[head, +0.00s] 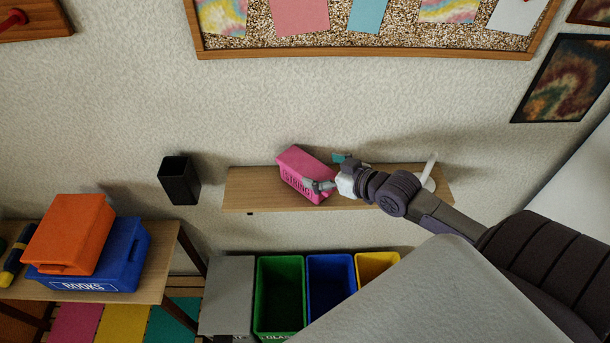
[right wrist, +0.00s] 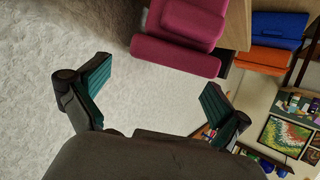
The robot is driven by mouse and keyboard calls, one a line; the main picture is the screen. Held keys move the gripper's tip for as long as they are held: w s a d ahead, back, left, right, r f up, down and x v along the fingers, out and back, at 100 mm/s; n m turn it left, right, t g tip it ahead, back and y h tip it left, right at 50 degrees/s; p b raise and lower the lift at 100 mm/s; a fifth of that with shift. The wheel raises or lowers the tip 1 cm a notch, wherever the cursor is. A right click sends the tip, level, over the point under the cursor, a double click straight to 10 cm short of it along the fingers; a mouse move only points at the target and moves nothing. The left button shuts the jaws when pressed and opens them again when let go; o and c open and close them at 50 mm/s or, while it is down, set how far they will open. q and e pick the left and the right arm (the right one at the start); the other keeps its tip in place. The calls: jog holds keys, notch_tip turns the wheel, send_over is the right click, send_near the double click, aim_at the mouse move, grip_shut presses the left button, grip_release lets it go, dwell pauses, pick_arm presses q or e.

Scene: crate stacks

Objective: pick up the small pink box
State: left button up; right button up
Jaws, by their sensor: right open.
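The small pink box (head: 302,172), with a label that seems to read STRING, sits on the wooden wall shelf (head: 242,187). My right gripper (head: 332,172) is open at the box's right end, with one finger in front of the box's right edge and the other near the wall. In the right wrist view, the pink box (right wrist: 178,52) lies just beyond the spread teal-padded fingers of the gripper (right wrist: 155,78), and nothing is held between them. Whether a finger touches the box I cannot tell. My left gripper is not in view.
A white object (head: 429,172) stands at the shelf's right end. A black bin (head: 179,181) is on the wall to the left. Below are green (head: 280,285), blue (head: 331,278) and yellow bins. An orange box (head: 70,232) sits on a blue BOOKS box (head: 125,262).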

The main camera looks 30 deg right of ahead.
aim_at(305, 165)
jog(key=shift+a+p+x, duration=0.1)
jog(key=shift+p+x, duration=0.25)
jog(key=shift+x, duration=1.05)
jog(key=shift+a+p+x, duration=0.15)
jog(key=shift+p+x, duration=0.2)
jog(key=shift+x, duration=1)
jog(key=shift+r, duration=0.15)
jog(key=c, duration=1.2)
jog(key=shift+c, duration=1.1)
jog(key=shift+r, duration=0.1)
